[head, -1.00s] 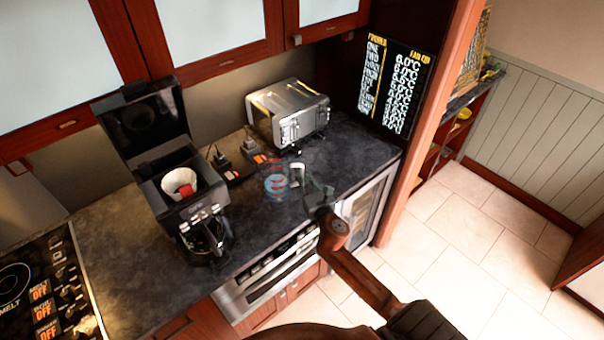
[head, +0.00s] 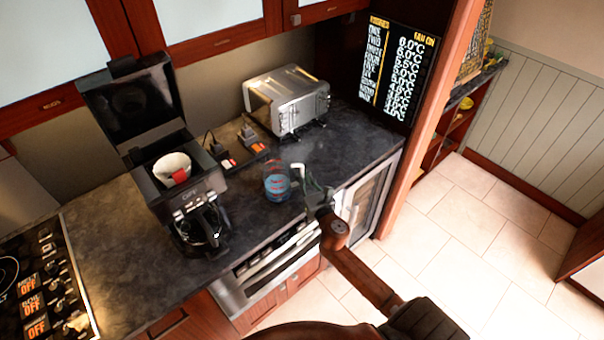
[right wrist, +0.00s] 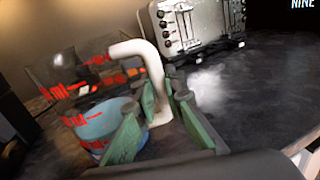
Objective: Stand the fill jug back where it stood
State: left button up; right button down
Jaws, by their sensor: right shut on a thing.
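The fill jug (head: 277,184) is a clear jug with red markings, blue at its lower part and a white handle. In the head view it is upright at the dark counter, right of the coffee maker; I cannot tell whether its base touches. My right gripper (head: 307,184) is shut on its white handle. The right wrist view shows the jug (right wrist: 95,122) tilted in the picture, with the handle (right wrist: 155,75) between the green fingers of the right gripper (right wrist: 160,108). My left gripper is not in view.
The coffee maker (head: 190,205) stands open with a white filter basket and a glass carafe. A silver toaster (head: 290,98) stands behind the jug. Small plugs or switches (head: 240,150) lie between them. The counter's front edge (head: 290,225) is close by. Bare counter (head: 340,150) lies to the right.

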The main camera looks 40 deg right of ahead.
jog(key=shift+r, duration=0.1)
jog(key=c, duration=1.9)
grip_release()
jog(key=shift+c, duration=0.2)
jog(key=v, duration=1.2)
